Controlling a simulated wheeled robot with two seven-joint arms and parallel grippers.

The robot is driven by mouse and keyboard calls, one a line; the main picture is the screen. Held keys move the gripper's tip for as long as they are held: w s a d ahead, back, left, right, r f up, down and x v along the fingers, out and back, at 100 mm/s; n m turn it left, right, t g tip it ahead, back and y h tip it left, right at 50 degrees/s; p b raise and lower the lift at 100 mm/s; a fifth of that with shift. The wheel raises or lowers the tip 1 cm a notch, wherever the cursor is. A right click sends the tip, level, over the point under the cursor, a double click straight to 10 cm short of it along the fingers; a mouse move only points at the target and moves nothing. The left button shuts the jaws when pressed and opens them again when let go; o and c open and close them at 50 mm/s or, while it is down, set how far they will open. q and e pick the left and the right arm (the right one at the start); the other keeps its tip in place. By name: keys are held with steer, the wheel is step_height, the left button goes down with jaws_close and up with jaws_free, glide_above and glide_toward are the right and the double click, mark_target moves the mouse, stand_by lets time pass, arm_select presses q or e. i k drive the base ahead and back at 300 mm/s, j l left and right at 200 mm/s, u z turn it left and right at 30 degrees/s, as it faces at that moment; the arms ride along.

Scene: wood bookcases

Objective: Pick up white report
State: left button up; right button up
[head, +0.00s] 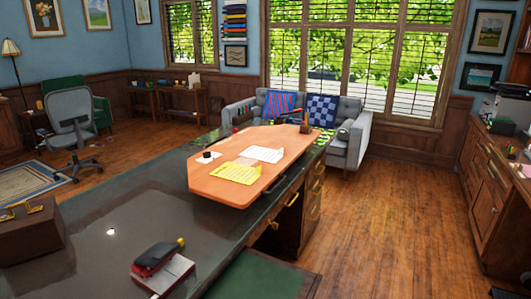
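A white sheet of paper (263,154) with faint print lies on the raised tan wooden board (215,190) on the desk; it may be the white report. A yellow sheet (238,174) lies just in front of it and to its left. A smaller white paper (204,160) with a small black object on it lies at the board's left side. Nearer, a white booklet (172,278) with a red edge lies on the dark desk top, with a black and red stapler (156,258) at its upper left. Neither of my grippers is in view.
The dark glossy desk (110,195) fills the lower left, with a brown case (30,235) at its left. A green-topped surface (262,278) is at bottom centre. Wooden floor (395,215) is clear between desk and right cabinet (490,200). A grey sofa (355,145) stands behind.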

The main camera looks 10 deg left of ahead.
mark_target(270, 155)
steer(key=i+l+u, duration=0.15)
steer(key=i+l, duration=0.15)
steer(key=i+l+u, duration=0.35)
steer(key=i+l, duration=0.2)
steer(key=i+l+u, duration=0.15)
steer(key=l, duration=0.35)
steer(key=i+l+u, duration=0.2)
steer(key=l, duration=0.25)
steer(key=i+l+u, duration=0.15)
steer(key=i+l, duration=0.15)
steer(key=l, duration=0.15)
